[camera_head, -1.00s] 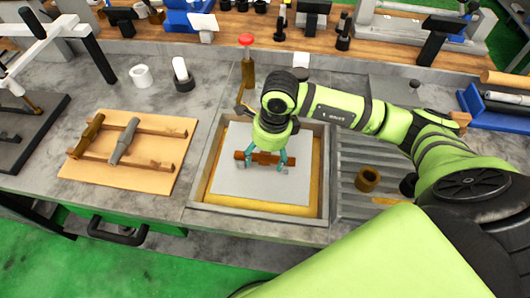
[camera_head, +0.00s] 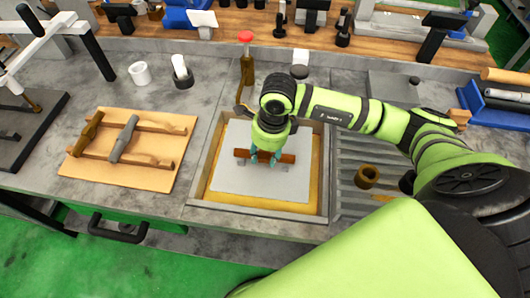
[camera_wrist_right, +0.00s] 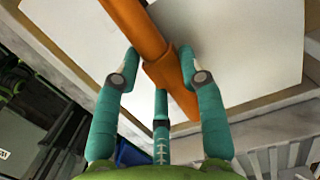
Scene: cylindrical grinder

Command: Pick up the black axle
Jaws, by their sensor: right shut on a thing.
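My right gripper (camera_head: 264,162) is over the white plate in the square tray, its fingers closed on the reddish-brown axle (camera_head: 288,157). In the right wrist view the axle (camera_wrist_right: 160,50) looks orange and passes between the teal fingers (camera_wrist_right: 159,72). I cannot tell whether it touches the plate. No clearly black axle shows. A dark grey axle (camera_head: 124,138) and a bronze-brown axle (camera_head: 86,134) lie across two wooden rails on a board at the left. My left gripper is not in view.
The tray (camera_head: 325,180) has a raised rim around the white plate (camera_head: 240,180). A wooden board (camera_head: 85,178) is at the left. A red-topped post (camera_head: 246,62) rises behind the tray.

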